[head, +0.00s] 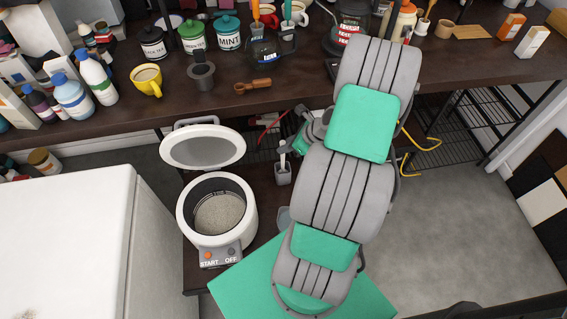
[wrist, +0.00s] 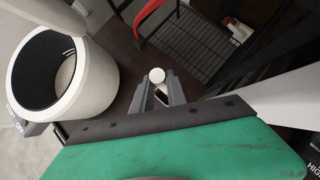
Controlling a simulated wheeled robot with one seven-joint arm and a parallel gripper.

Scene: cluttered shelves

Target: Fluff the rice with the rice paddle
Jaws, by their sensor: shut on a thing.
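The white rice cooker (head: 186,222) stands on a low dark shelf with its lid (head: 203,147) raised. Pale rice (head: 219,214) lies in its dark inner pot. The cooker also fills the left of the wrist view (wrist: 98,88). My gripper (wrist: 160,90) is right of the cooker, outside the pot, and shut on a slim thing with a pale round end (wrist: 157,75), seemingly the rice paddle. Its full shape is hidden. In the head view a small grey holder-like thing (head: 283,174) stands right of the cooker; my arm hides much of the gripper there.
START and OFF buttons (head: 219,256) are on the cooker's front. A dark counter (head: 215,97) behind carries jars, a yellow mug (head: 147,80) and bottles. A white cabinet (head: 65,230) is at left. A wire rack (head: 450,140) and open floor are at right.

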